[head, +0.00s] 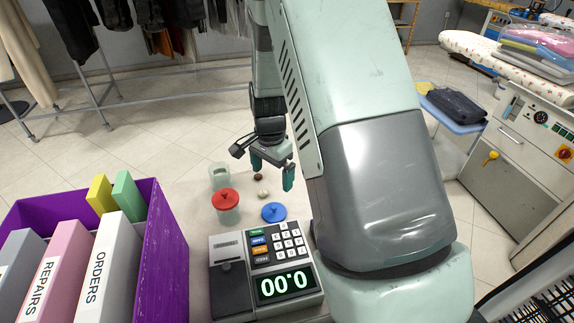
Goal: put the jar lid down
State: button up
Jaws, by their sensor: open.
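A blue jar lid (274,213) with a knob lies flat on the pale counter (188,194), apart from the jars. A red lid (225,198) sits on a clear jar (230,216) to its left. Behind that stands another clear jar (219,177) with no lid visible on it. My gripper (273,174) is open, fingers pointing down, behind and above the blue lid. Nothing shows held between its fingers. How high the fingertips are above the counter is hard to tell.
A dark red piece (258,177) and a cream piece (263,194) lie near my gripper. A cash register (238,290) stands in front of the lids. A purple box (165,255) of binders fills the left. My arm hides the counter's right side.

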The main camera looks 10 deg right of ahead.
jog(key=s+r+n+t, duration=0.1)
jog(key=s+r+n, duration=0.25)
jog(key=r, duration=0.65)
jog(key=s+r+n+t, duration=0.2)
jog(key=s+r, duration=0.3)
jog(key=r, duration=0.6)
jog(key=s+r+n+t, duration=0.1)
jog(key=s+r+n, duration=0.2)
jog(key=s, duration=0.6)
jog(key=s+d+r+n+t, duration=0.1)
jog(key=s+r+n, duration=0.2)
jog(key=s+r, duration=0.2)
jog(key=s, duration=0.3)
jog(key=shift+s+r, duration=0.35)
jog(key=shift+r, duration=0.05)
